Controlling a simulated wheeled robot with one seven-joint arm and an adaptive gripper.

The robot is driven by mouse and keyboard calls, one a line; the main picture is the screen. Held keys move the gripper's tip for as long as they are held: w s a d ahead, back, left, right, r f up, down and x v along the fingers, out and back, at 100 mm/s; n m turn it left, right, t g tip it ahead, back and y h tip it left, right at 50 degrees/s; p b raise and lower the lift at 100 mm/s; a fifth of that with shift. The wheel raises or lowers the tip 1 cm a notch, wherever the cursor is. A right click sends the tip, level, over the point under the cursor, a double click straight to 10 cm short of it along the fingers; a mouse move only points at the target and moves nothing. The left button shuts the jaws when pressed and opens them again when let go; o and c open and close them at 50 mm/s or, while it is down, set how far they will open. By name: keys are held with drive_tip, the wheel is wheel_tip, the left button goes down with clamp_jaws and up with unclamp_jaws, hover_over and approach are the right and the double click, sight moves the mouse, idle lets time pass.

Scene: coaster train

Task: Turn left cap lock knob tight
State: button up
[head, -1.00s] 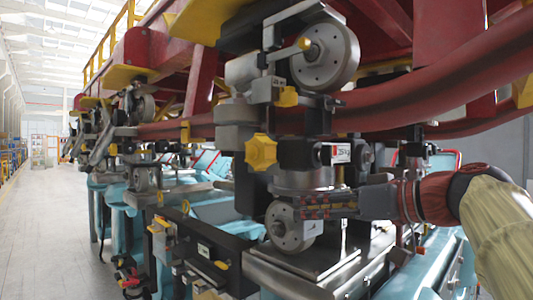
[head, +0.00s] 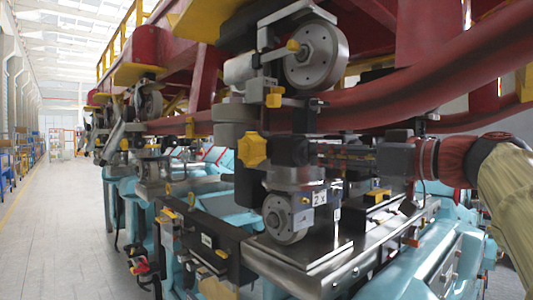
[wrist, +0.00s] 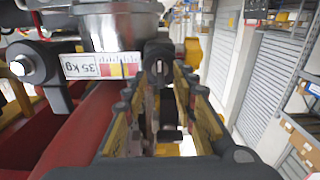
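A yellow star-shaped knob (head: 251,149) faces out on the black and grey wheel assembly, in the middle of the head view. My gripper (head: 318,151) reaches in from the right at about the knob's height, with its tips to the right of the knob against the assembly's dark parts. In the wrist view, the two yellow-sided fingers (wrist: 164,72) have a gap between them and appear open. A dark bracket shows at the tips, and I cannot tell whether they touch it. A yellow part (wrist: 193,52) lies just beyond the right fingertip; I cannot tell if it is the knob.
A grey wheel (head: 316,55) sits above, and a smaller lower wheel (head: 287,218) sits below. A red curved tube (head: 420,88) runs just above my arm. A white 35 kg scale label (wrist: 102,66) is close left of the fingers. Floor (head: 60,220) at left is clear.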

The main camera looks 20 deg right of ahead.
drive_tip(key=shift+x, duration=1.3)
drive_tip(key=shift+c, duration=0.6)
clamp_jaws()
